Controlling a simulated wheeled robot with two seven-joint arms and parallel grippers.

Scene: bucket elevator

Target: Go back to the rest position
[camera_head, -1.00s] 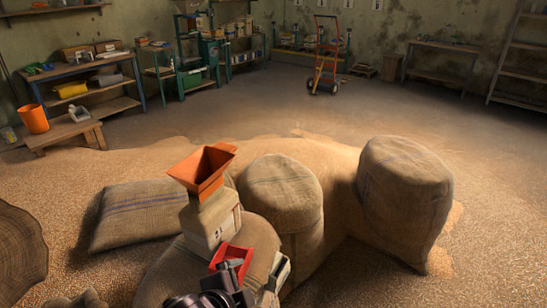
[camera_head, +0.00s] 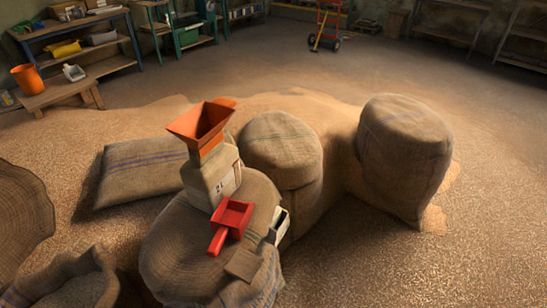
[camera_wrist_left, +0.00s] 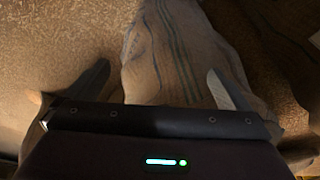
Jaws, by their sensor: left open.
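In the left wrist view, my left gripper (camera_wrist_left: 160,85) is open and empty, its two fingers wide apart. A striped burlap sack (camera_wrist_left: 172,50) and loose grain lie beyond the fingers. My left gripper is not in the head view. In the head view, a red scoop (camera_head: 232,217) with a handle lies on a burlap sack (camera_head: 180,250). The beige machine (camera_head: 211,178) with an orange hopper (camera_head: 202,125) stands on the same sack. My right gripper is in neither current view.
Two upright sacks (camera_head: 281,150) (camera_head: 405,150) and a lying sack (camera_head: 140,170) rest on spilled grain. An open sack (camera_head: 75,285) is at lower left. A bench (camera_head: 70,90) holds an orange bucket (camera_head: 29,77).

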